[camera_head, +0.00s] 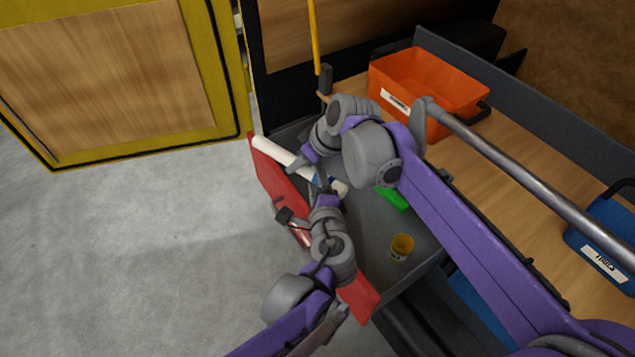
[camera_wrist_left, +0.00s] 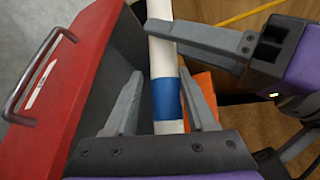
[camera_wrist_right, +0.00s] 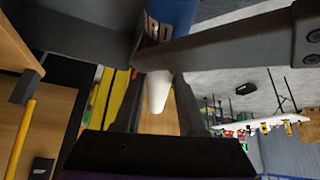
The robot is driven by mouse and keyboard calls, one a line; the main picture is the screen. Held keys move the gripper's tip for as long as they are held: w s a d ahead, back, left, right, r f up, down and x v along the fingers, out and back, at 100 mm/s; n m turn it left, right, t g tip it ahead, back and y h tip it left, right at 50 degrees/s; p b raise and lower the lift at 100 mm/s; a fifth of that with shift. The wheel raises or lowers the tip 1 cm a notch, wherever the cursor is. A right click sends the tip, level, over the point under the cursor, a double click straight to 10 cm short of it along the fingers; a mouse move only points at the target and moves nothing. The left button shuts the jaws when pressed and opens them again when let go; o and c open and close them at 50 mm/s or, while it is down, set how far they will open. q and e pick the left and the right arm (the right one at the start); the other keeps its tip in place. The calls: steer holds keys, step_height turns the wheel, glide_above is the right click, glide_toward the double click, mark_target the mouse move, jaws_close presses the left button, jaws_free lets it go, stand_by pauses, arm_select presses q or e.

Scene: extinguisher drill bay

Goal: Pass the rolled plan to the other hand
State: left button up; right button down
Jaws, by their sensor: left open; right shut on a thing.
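The rolled plan (camera_head: 272,150) is a white tube with a blue band, held slanting above the open drawer. My right gripper (camera_head: 304,164) is shut on it. In the right wrist view the tube's white end (camera_wrist_right: 158,90) lies between the right fingers, with the lettered blue band above it. My left gripper (camera_wrist_left: 165,88) is open, with one finger on each side of the tube near the blue band (camera_wrist_left: 168,98). A right finger (camera_wrist_left: 200,38) crosses the tube just beyond. In the head view the arms partly hide the tube and the left fingertips.
The drawer (camera_head: 405,220) has a red front (camera_head: 272,178) with a handle. It holds a yellow cup (camera_head: 402,247) and a green block (camera_head: 392,198). An orange bin (camera_head: 425,85) and a blue bin (camera_head: 605,235) stand on the wooden bench. The floor at left is clear.

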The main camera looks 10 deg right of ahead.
arm_select(q)
jaws_close()
arm_select(e)
steer(key=shift+c, duration=2)
jaws_free()
